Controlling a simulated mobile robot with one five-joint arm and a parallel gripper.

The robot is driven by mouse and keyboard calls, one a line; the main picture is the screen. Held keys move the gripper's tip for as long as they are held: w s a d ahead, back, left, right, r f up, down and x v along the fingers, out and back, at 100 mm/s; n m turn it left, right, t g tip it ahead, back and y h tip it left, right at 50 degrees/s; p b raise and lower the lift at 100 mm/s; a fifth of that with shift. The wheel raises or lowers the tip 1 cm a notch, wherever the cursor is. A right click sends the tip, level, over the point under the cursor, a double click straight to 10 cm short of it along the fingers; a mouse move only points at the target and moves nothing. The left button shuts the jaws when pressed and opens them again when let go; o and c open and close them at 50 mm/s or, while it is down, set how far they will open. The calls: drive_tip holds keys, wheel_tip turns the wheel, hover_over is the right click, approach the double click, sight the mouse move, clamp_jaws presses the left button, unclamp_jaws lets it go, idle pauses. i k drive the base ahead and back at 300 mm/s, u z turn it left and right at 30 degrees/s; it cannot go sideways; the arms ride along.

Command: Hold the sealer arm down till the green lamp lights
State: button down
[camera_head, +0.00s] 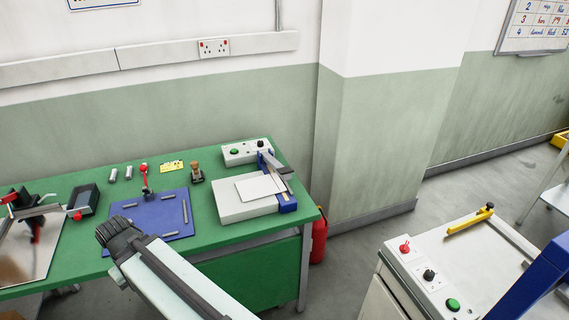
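A sealer-like device with a pale flat base (236,211) stands at the right end of the green bench. A white sheet (258,188) lies on it. Its grey arm (274,169) slopes upward from the blue side part (287,202), its far end raised. A pale control box (247,159) behind it carries a green round lamp or button (234,152) and a black knob; I cannot tell whether the green one is lit. My gripper (108,232) seems to be the dark end of my pale arm, left of and nearer than the device, not touching it. Its fingers cannot be made out.
A blue mat (150,222) with a red-knobbed lever and small bars lies left of the device. Small parts and another fixture (32,206) share the bench (222,234). A red extinguisher (319,238) stands by its right end. A white machine (470,262) stands at lower right.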

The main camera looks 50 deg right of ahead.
sight(286, 173)
drive_tip(key=z, duration=0.1)
drive_tip(key=i, duration=1)
drive_tip(key=u, duration=0.05)
